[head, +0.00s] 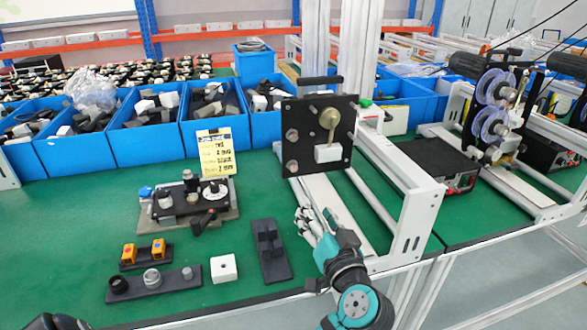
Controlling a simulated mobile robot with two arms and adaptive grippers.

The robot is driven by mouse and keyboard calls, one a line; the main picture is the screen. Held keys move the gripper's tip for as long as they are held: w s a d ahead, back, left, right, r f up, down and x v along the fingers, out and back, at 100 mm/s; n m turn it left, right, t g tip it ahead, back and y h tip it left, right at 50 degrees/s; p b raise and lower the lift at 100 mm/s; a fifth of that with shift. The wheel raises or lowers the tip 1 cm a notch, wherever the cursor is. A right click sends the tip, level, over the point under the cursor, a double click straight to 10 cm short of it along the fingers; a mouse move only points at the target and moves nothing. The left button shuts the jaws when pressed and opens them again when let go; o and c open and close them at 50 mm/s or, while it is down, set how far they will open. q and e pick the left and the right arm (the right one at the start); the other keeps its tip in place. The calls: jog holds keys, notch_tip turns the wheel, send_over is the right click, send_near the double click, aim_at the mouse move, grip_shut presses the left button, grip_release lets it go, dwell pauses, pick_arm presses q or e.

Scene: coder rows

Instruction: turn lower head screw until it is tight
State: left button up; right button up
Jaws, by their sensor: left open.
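My left gripper (311,224) is open. It is over the white rails just in front of the upright black plate, low and apart from it. I see nothing between its fingers. My right gripper is not in view.
A white side frame (412,200) stands right of the gripper. On the green table are a dark bracket (268,250), a white block (223,268) and a fixture with knobs (188,202). Blue bins (147,142) line the back. A second machine with reels (493,105) stands right.

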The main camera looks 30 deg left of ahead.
aim_at(294, 169)
pick_arm(q)
jog(key=p+x, duration=0.1)
jog(key=x, duration=1.3)
jog(key=shift+w+a+r, duration=0.1)
jog(key=shift+w+a, duration=0.55)
jog(key=shift+a, duration=0.05)
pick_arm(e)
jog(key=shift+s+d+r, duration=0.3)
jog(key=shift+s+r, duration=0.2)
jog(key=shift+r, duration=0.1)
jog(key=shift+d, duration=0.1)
pick_arm(q)
jog(key=shift+c, duration=0.5)
grip_shut()
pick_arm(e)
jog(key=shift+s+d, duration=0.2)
